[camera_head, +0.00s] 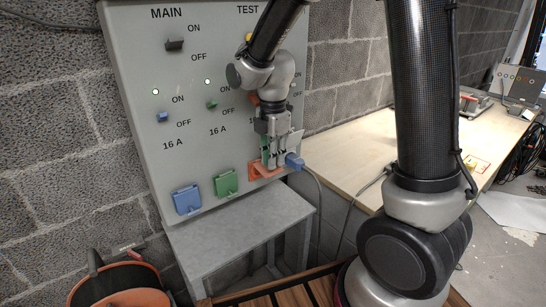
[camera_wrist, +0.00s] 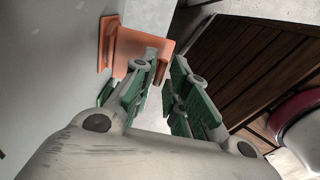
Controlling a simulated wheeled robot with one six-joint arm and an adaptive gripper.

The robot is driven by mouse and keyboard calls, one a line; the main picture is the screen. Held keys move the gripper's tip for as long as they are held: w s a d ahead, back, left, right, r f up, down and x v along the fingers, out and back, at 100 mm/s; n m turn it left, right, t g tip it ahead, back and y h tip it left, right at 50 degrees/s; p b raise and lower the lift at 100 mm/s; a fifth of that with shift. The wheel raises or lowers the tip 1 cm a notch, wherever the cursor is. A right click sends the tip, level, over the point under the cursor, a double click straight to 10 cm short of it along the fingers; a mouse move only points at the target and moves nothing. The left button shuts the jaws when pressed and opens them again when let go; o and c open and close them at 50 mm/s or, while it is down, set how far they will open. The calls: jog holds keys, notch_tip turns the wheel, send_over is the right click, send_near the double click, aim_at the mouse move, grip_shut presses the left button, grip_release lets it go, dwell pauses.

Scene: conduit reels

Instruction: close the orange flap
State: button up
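The orange flap (camera_head: 262,171) is at the lower right of the grey panel (camera_head: 125,80). It appears to stand out from the panel, partly hidden by my gripper. In the wrist view the orange flap (camera_wrist: 146,43) juts out from its orange mount on the panel, just ahead of the fingertips. My gripper (camera_head: 272,163) points down in front of it. In the wrist view my gripper (camera_wrist: 166,57) has green-padded fingers apart with an empty gap. The left finger overlaps the orange part; I cannot tell whether they touch.
A blue flap (camera_head: 187,199) and a green flap (camera_head: 226,184) sit left of the orange one. A blue plug (camera_head: 293,161) with a grey cable is close right of my gripper.

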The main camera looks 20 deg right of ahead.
grip_shut()
